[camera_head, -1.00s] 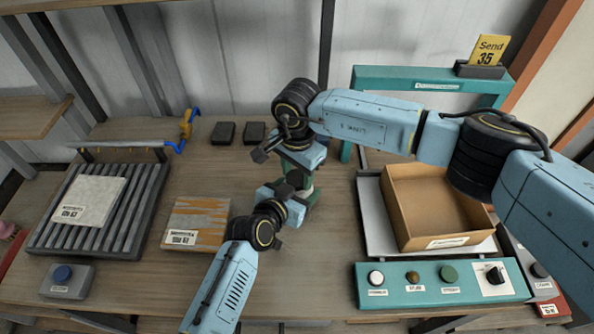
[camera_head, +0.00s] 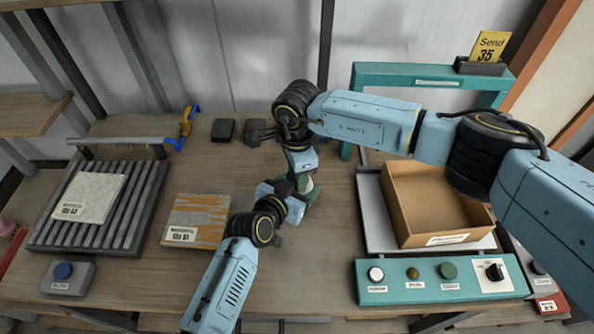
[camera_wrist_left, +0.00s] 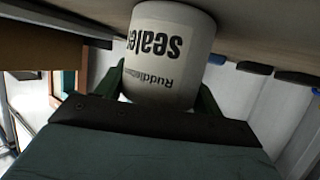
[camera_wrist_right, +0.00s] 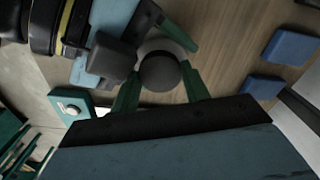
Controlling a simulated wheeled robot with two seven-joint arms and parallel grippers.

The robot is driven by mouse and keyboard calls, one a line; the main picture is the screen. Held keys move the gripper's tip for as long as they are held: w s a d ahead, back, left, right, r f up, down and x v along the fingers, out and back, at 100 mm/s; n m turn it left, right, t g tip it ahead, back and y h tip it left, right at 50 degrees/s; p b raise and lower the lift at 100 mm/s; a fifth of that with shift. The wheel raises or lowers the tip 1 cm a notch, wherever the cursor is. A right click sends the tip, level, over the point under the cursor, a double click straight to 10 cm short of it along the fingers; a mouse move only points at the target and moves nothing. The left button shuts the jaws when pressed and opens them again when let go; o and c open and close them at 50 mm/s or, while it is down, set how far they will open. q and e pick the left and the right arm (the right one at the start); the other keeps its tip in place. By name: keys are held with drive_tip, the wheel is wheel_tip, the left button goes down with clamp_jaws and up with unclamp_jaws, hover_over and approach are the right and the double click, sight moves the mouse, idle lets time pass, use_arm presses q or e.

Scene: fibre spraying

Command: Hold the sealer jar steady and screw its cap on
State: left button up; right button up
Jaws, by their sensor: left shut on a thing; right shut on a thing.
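The white sealer jar (camera_wrist_left: 172,50) fills the top of the left wrist view, its label upside down. My left gripper (camera_wrist_left: 165,85) is shut around the jar's side. In the head view the jar (camera_head: 308,184) is mostly hidden by my left gripper (camera_head: 299,193). The dark round cap (camera_wrist_right: 160,72) is between the fingers of my right gripper (camera_wrist_right: 160,86), which is shut on it. In the right wrist view the cap lies over the pale jar top (camera_wrist_right: 165,46). I cannot tell how far it is threaded. My right gripper (camera_head: 302,168) is directly above the left one.
A cardboard box (camera_head: 431,205) stands on a tray to the right, behind a teal button panel (camera_head: 440,283). A ribbed rack (camera_head: 60,225) and an orange-striped piece (camera_head: 197,220) are on the left. A dark block (camera_head: 223,130) sits behind. Bare tabletop shows in front.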

drive_tip(key=shift+m, duration=0.3)
drive_tip(key=o, duration=0.9)
drive_tip(key=shift+o, duration=0.2)
drive_tip(key=shift+r, duration=0.1)
wheel_tip(320, 180, up, 4)
drive_tip(key=shift+r, duration=0.2)
drive_tip(key=c, duration=0.3)
drive_tip(key=n, duration=0.2)
drive_tip(key=r+n, duration=0.1)
drive_tip(key=n, duration=0.4)
drive_tip(key=shift+r, duration=0.25)
drive_tip(key=n, duration=0.3)
drive_tip(key=shift+r+n, duration=0.35)
drive_tip(key=shift+n, duration=0.05)
drive_tip(key=n, duration=0.2)
drive_tip(key=r+n, duration=0.1)
drive_tip(key=n, duration=0.1)
